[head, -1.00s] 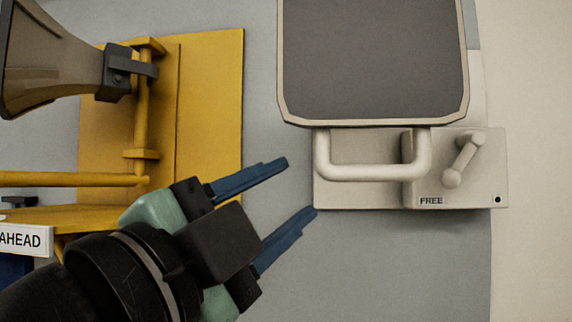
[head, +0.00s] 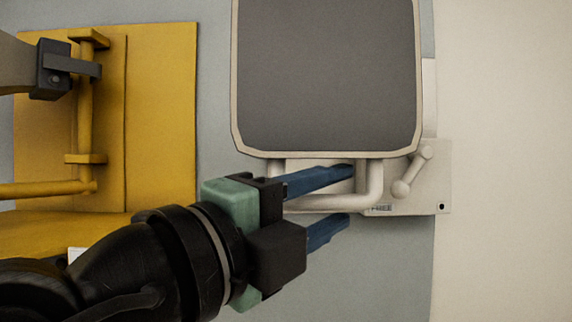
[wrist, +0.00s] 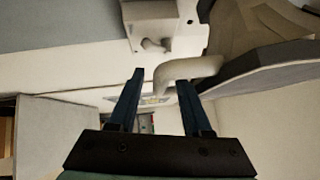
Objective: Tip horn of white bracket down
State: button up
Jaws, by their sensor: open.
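The horn (head: 325,75) of the white bracket has a wide dark grey face with a pale rim. It also shows at the right of the wrist view (wrist: 270,65). A pale U-shaped handle (head: 374,185) hangs below its lower edge. The bracket's plate (head: 428,200) is behind, with a small knobbed lever (head: 412,170) and a partly hidden label. My gripper (head: 350,195) is open, one blue finger above the handle's lower bar and one below. In the wrist view, the handle (wrist: 185,70) reaches between the fingertips (wrist: 160,75). Contact cannot be told.
A yellow bracket (head: 160,110) with a yellow pipe stands at the left, and part of another horn (head: 15,65) shows at the left edge. The grey wall gives way to a cream one (head: 505,150) at the right. Space right of the plate is clear.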

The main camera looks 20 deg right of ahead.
jog(key=shift+p+x, duration=0.45)
jog(key=shift+x, duration=0.95)
grip_shut()
dwell(0.4)
